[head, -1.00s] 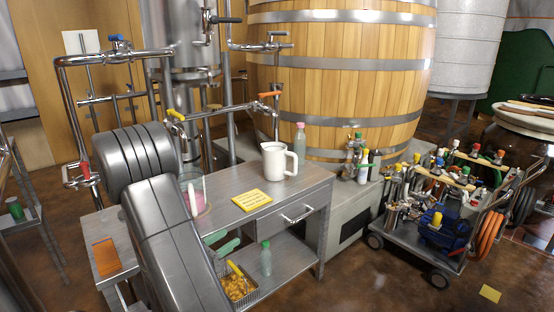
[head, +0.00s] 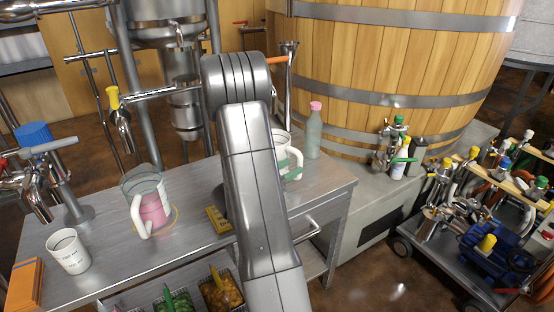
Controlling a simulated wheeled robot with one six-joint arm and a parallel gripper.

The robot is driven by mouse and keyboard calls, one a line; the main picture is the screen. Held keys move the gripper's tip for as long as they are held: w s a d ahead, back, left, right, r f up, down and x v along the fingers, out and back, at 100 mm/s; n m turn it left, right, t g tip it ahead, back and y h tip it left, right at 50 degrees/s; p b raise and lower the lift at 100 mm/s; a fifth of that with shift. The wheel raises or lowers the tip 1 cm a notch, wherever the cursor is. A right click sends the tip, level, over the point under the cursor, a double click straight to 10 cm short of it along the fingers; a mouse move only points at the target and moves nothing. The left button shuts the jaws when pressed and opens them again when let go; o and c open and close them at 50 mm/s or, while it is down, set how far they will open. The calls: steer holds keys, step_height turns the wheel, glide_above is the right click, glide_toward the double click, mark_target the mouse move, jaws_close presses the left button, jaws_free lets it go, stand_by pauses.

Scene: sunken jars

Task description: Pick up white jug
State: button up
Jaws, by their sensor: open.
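The white jug (head: 283,138) stands upright on the metal table, partly hidden behind my arm. Its rim and right side show. My gripper (head: 291,166) is mostly hidden by my own arm. Its green finger parts show at the jug's right side, by the handle. The fingers are open. I cannot tell whether they touch the jug or lie around the handle.
On the metal table (head: 190,250) stand a clear pitcher with pink liquid (head: 150,207), a white cup (head: 68,252) and a pink-capped bottle (head: 313,132). A yellow sign (head: 217,220) lies left of my arm. A loaded cart (head: 440,255) stands right.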

mark_target(299, 177)
steer(key=shift+x, duration=2.3)
steer(key=shift+c, duration=0.2)
jaws_close()
